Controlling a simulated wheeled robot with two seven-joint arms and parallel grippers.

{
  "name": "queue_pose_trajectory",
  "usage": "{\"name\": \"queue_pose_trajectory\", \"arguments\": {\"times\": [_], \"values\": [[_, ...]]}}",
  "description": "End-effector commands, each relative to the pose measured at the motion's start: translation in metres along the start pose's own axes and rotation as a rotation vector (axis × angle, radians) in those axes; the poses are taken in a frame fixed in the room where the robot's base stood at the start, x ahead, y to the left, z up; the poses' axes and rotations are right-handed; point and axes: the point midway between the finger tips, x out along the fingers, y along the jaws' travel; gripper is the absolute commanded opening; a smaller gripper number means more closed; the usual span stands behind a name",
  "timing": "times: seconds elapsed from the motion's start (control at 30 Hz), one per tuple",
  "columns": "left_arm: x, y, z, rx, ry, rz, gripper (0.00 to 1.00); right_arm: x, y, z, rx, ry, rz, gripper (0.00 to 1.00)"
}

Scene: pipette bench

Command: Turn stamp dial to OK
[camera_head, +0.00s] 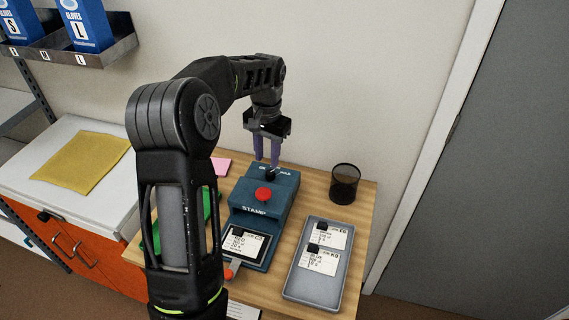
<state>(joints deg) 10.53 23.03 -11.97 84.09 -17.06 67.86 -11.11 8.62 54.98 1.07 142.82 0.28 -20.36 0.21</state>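The blue stamp machine (281,202) stands on a wooden table. It has a red button (264,194) on top and the word STAMP on its front. A small black dial (270,175) sits at the back of its top, with white lettering behind it, partly hidden by my gripper. My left gripper (268,168) points down from above, its purple fingers on or just over the dial. I cannot tell whether the fingers touch it or which way the dial points. A labelled card (241,243) lies in the slot at the machine's front. My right gripper is not in view.
A grey tray (328,288) with labelled cards lies right of the machine. A black mesh cup (344,183) stands at the back right. A green item (212,206) and pink notes (222,167) are at left, partly behind my arm. A wall is close behind.

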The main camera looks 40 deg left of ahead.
Motion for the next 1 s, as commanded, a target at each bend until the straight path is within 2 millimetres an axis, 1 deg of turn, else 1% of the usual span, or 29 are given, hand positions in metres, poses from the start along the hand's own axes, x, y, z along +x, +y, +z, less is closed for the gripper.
{"name": "queue_pose_trajectory", "arguments": {"times": [0.03,0.1,0.2,0.3,0.43,0.77,0.87,1.0], "values": [[-0.001,-0.005,-0.004,0.112,0.015,-0.006,0.34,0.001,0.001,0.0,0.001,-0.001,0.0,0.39],[-0.004,-0.007,-0.009,0.27,0.033,-0.013,0.34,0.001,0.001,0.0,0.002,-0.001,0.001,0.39],[-0.005,-0.007,-0.012,0.44,0.044,-0.02,0.34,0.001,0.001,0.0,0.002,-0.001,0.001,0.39],[-0.005,-0.007,-0.012,0.538,0.046,-0.023,0.34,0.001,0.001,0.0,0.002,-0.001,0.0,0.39],[-0.005,-0.007,-0.012,0.577,0.045,-0.024,0.34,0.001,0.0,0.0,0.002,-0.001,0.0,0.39],[-0.002,-0.007,-0.012,0.575,0.044,-0.023,0.34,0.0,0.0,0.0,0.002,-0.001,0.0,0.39],[0.005,-0.007,-0.012,0.574,0.043,-0.023,0.34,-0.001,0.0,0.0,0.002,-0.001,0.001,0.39],[0.023,-0.007,-0.012,0.574,0.041,-0.022,0.34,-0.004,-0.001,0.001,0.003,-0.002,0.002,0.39]]}}
